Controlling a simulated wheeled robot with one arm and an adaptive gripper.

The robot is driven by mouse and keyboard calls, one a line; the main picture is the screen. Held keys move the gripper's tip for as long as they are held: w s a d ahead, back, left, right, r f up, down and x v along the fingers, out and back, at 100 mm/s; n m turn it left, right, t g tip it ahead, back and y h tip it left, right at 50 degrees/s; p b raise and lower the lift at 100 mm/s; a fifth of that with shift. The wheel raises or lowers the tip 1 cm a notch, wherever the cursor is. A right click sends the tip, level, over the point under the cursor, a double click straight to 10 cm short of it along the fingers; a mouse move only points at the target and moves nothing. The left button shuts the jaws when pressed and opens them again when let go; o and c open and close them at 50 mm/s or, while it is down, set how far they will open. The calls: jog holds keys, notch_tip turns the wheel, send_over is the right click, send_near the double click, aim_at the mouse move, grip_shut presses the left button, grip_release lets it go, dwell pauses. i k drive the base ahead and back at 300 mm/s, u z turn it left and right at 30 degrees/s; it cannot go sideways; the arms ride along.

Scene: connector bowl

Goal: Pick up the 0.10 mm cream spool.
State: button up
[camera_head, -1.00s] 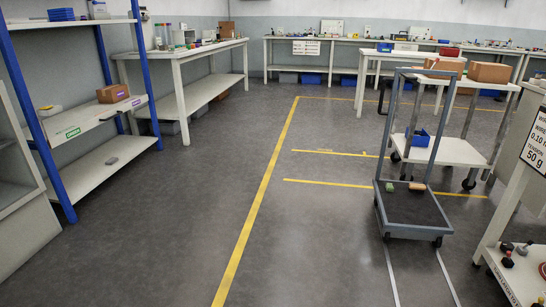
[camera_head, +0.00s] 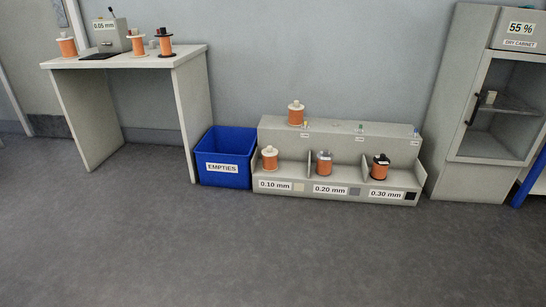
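A cream-flanged spool with orange wire (camera_head: 270,158) stands upright in the left compartment of a low grey rack (camera_head: 341,141), above the label "0.10 mm" and a cream swatch. Another cream-flanged spool (camera_head: 296,113) stands on the rack's upper ledge, behind and right of it. More cream-flanged spools stand on the table at left, one (camera_head: 67,45) at its left end and one (camera_head: 137,41) right of a grey box marked "0.05 mm". My gripper is not in view.
A grey-flanged spool (camera_head: 324,163) and a black-flanged spool (camera_head: 380,167) stand in the "0.20 mm" and "0.30 mm" compartments. A blue "EMPTIES" bin (camera_head: 224,149) stands left of the rack, a dry cabinet (camera_head: 461,150) right. The floor (camera_head: 270,250) in front is clear.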

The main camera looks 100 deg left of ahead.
aim_at(270, 155)
jog(key=u, duration=0.65)
jog(key=i, duration=0.65)
jog(key=u, duration=1.7)
jog(key=i, duration=1.35)
jog(key=u, duration=0.85)
jog(key=i, duration=1.95)
jog(key=u, duration=0.2)
